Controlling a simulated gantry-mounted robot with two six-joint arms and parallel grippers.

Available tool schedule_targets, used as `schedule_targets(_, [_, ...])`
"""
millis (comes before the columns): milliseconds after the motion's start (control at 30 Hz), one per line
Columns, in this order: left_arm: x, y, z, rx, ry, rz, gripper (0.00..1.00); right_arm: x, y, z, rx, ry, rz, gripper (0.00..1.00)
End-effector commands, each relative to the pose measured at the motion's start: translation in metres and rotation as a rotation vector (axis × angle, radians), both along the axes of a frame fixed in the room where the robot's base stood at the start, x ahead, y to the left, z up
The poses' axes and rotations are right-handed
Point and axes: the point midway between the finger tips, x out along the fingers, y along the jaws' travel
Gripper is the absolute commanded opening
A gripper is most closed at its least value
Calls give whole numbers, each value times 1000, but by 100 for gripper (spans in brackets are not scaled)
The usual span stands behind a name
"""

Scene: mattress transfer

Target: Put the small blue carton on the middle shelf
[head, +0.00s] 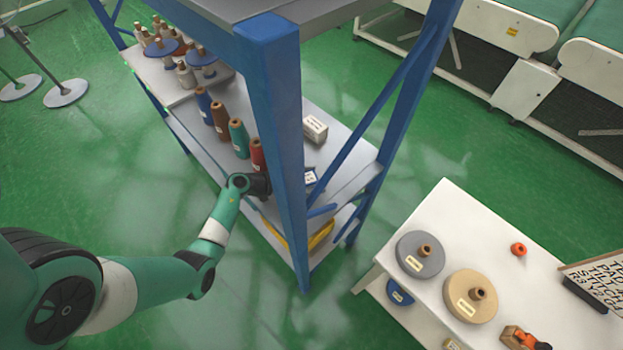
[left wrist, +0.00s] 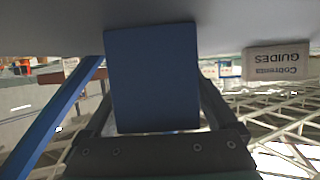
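The small blue carton (left wrist: 152,80) fills the middle of the left wrist view, between the two fingers of my left gripper (left wrist: 153,110), which appear to press on its sides. In the head view the carton (head: 311,180) shows partly, with a pale label on top, behind the blue rack post. It is at the middle shelf (head: 345,150), near its right end; I cannot tell if it rests fully on the board. My left gripper (head: 262,186) is partly hidden by the post. My right gripper is not in view.
Several thread cones (head: 239,138) line the shelf's front edge. The blue post (head: 280,150) stands close to my gripper. A white table (head: 470,230) is at right.

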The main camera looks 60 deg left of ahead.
Motion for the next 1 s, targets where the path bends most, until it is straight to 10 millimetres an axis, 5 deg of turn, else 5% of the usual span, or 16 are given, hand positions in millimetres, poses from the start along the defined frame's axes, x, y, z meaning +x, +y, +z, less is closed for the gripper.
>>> schedule_targets(267, [-5,1,7,-1,0,1,92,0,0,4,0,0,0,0])
schedule_targets(700, [-93,10,45,-1,-1,6,92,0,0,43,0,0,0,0])
schedule_targets(1000, [-111,10,49,0,0,0,92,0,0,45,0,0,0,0])
